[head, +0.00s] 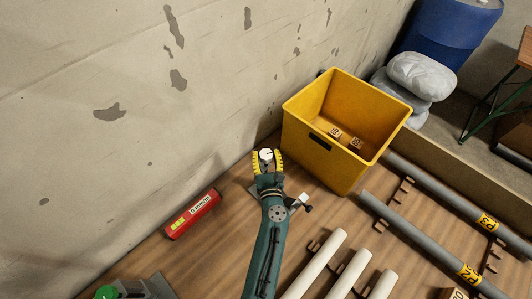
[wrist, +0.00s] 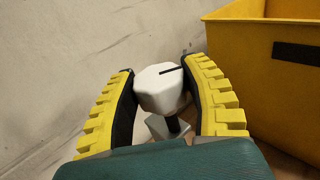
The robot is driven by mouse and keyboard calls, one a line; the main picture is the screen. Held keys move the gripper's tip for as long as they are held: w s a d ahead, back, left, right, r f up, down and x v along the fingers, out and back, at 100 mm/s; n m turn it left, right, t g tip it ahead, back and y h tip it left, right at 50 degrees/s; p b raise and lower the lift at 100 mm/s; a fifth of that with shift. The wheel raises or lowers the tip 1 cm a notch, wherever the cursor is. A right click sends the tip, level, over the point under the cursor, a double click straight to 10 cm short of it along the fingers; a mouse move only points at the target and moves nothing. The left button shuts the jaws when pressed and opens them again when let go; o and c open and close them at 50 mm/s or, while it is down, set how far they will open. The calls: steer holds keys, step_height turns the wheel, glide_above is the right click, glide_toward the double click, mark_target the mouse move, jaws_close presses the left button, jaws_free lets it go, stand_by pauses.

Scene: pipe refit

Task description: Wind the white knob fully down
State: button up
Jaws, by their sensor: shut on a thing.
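The white knob (wrist: 160,87) is a faceted cap with a black line on its top. It sits on a dark stem above a grey block (wrist: 157,127) in the wrist view. In the head view the knob (head: 266,154) shows between my fingertips. My gripper (wrist: 164,88) has its yellow ridged fingers with black pads on both sides of the knob, shut on it. The stem's lower part and much of the base are hidden by my gripper.
A yellow bin (head: 318,153) with small tagged blocks inside stands close to the right of the knob. The concrete wall (head: 130,90) is behind. A red level-like box (head: 192,214) lies left. White pipes (head: 315,262) and grey pipes (head: 410,228) lie right.

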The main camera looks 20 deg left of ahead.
steer(key=n+g+y+b, duration=0.2)
steer(key=y, duration=0.1)
steer(key=n+g+y+b, duration=0.1)
steer(key=shift+w+d+f+n+g+y+b, duration=0.1)
steer(key=shift+f+n+g+y+b, duration=0.2)
steer(key=shift+n+g+b, duration=0.1)
steer(key=n+g+y+b, duration=0.1)
steer(key=b, duration=0.1)
steer(key=n+g+y+b, duration=0.1)
steer(key=g+b, duration=0.1)
steer(key=b, duration=0.1)
steer(key=shift+f+n, duration=0.25)
steer(key=shift+n, duration=0.05)
steer(key=n+g+y+b, duration=0.1)
steer(key=g+b, duration=0.1)
steer(key=b, duration=0.3)
steer(key=n+g+y+b, duration=0.1)
steer(key=n+g+b, duration=0.1)
steer(key=b, duration=0.4)
steer(key=shift+r+n+g, duration=0.1)
steer(key=shift+n+g, duration=0.2)
steer(key=shift+g, duration=0.5)
steer(key=b, duration=0.1)
steer(key=n+g+b, duration=0.1)
steer(key=b, duration=0.1)
steer(key=shift+r+g+y, duration=0.25)
steer(key=shift+g+y, duration=0.05)
steer(key=shift+b, duration=0.55)
